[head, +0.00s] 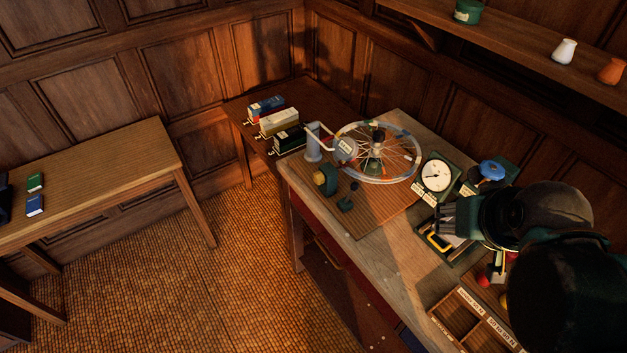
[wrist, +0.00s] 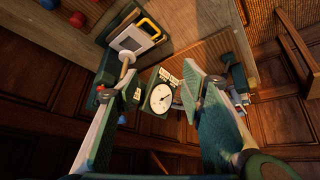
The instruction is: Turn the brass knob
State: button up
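I cannot surely make out a brass knob in either view. A round green and brass-coloured piece (head: 325,180) stands at the left end of the bench, near the spoked wheel (head: 412,163); I cannot tell whether it is the knob. A blue lobed handle (head: 492,169) sits on a green base behind the dial (head: 436,175).
A yellow handle (head: 438,242) lies below my gripper; it also shows in the wrist view (wrist: 149,27). A compartmented wooden tray (head: 459,318) is at the front right. Labelled boxes (head: 279,122) stand on a back table. The floor (head: 200,270) at left is clear.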

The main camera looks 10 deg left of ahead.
jog(key=w+a+f+n+h+b, duration=0.2)
jog(key=w+a+n+h, duration=0.2)
jog(key=w+a+n, duration=0.5)
jog(key=w+a+f+n+h+b, duration=0.2)
jog(key=w+a+n+h+b, duration=0.15)
jog(key=w+a+n, duration=0.6)
jog(key=w+a+f+n+t+h, duration=0.1)
jog(key=a+f+n+t+h, duration=0.1)
jog(key=a, duration=0.4)
jog(key=w+a+f+n+t+h, duration=0.1)
jog(key=w+a+n+h, duration=0.1)
jog(key=a, duration=0.4)
jog(key=n+t+h+b, duration=0.1)
jog(key=n+t+b, duration=0.1)
jog(key=n+t, duration=0.15)
send_near(315, 179)
jog(key=shift+g+x, duration=0.25)
jog(key=shift+x, duration=0.55)
jog(key=shift+w+r, duration=0.15)
jog(key=shift+b+x, duration=0.65)
jog(key=shift+x, duration=3.2)
